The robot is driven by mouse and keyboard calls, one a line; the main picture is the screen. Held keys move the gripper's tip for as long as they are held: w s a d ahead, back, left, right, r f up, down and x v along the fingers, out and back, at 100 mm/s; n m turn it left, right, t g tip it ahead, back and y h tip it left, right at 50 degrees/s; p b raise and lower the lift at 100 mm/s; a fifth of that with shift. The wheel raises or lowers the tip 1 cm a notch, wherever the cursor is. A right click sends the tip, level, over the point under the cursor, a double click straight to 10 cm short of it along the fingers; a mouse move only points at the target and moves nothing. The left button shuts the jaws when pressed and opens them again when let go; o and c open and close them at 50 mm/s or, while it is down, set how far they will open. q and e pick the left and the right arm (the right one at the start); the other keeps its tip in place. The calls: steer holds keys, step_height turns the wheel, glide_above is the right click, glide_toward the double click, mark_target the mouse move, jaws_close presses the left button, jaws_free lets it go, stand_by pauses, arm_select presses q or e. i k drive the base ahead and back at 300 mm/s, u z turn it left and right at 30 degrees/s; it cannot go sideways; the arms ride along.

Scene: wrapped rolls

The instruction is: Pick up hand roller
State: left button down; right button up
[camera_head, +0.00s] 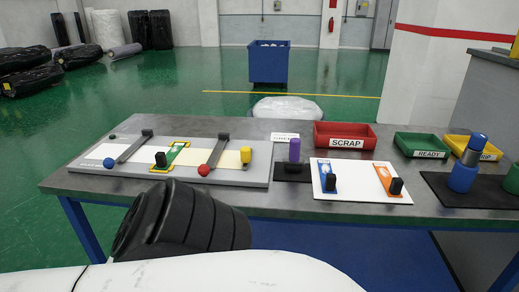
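I cannot tell for certain which thing is the hand roller. Another is the purple upright cylinder (294,150) on a small dark base near the table's middle. Neither gripper shows in the head view, so I cannot see whether they are open or shut.
The grey table (245,202) carries a fixture board (248,175) with coloured knobs, a white board (350,197) with two strips, a red SCRAP tray (342,143) and a green READY tray (405,151). A blue bin (269,66) stands behind. Dark and white shapes hide the front left.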

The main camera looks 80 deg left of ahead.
mark_target(294, 164)
steer(key=u, duration=2.35)
